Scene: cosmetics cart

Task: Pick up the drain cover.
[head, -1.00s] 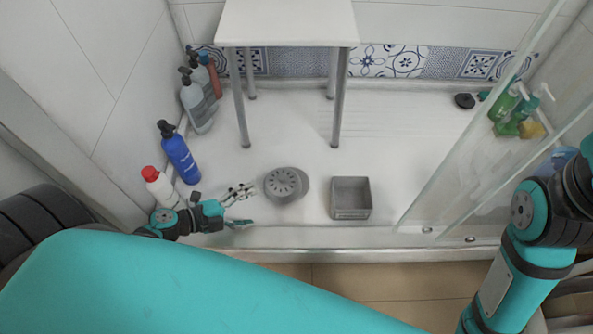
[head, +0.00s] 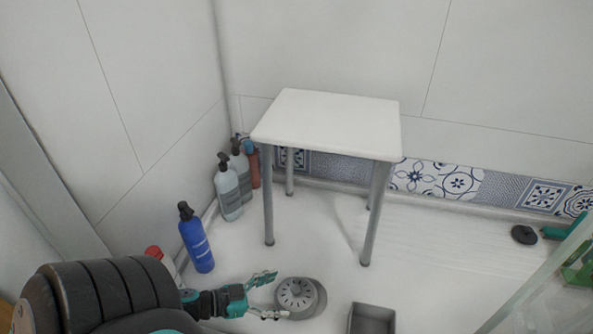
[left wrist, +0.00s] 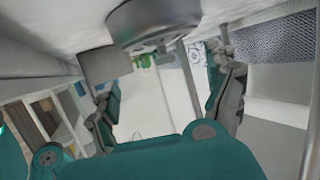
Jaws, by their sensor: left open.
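The drain cover (head: 296,294) is a round grey disc with slots, at the bottom middle of the head view. It sits on a wider grey round base on the white shower floor. My left gripper (head: 275,295) is open just left of it, with its fingers spread toward its near side. It is empty. In the left wrist view, a round grey piece (left wrist: 152,24) at the top, the drain cover or its base, lies beyond the open left gripper (left wrist: 160,75). I cannot tell whether the fingers touch it. My right gripper is out of view.
A grey square box (head: 372,318) stands right of the drain. A white stool (head: 330,124) stands behind it. A blue bottle (head: 196,240), a red-capped bottle (head: 154,252) and grey bottles (head: 227,190) line the left wall. A glass panel (head: 535,285) is at right.

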